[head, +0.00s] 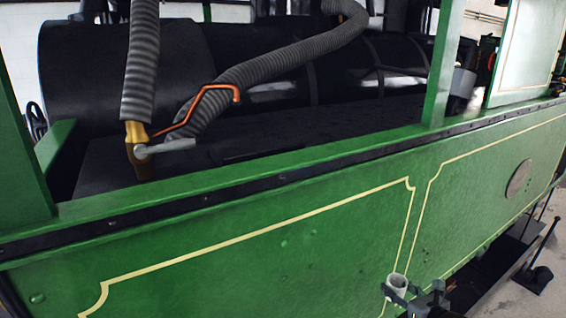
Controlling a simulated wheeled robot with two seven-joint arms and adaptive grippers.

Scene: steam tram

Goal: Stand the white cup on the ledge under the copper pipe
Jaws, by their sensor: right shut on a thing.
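The white cup (397,281) is in the lower right of the head view, in front of the green side panel. My right gripper (404,294) is shut on it; the cup looks roughly upright, its lower part hidden by the fingers. The copper pipe (206,103) is a thin bent orange tube at upper left, behind the green side wall. Below and behind that wall's top edge is a dark flat ledge (270,137). The cup is lower than the pipe and ledge, to their right and on the near side of the wall. My left gripper is out of view.
The green wall's top rail (235,178) runs across between cup and ledge. Green posts (443,65) rise from it. Corrugated hoses (280,63) and a brass fitting (135,130) with a pale lever (168,146) crowd the pipe. The dark surface right of them looks clear.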

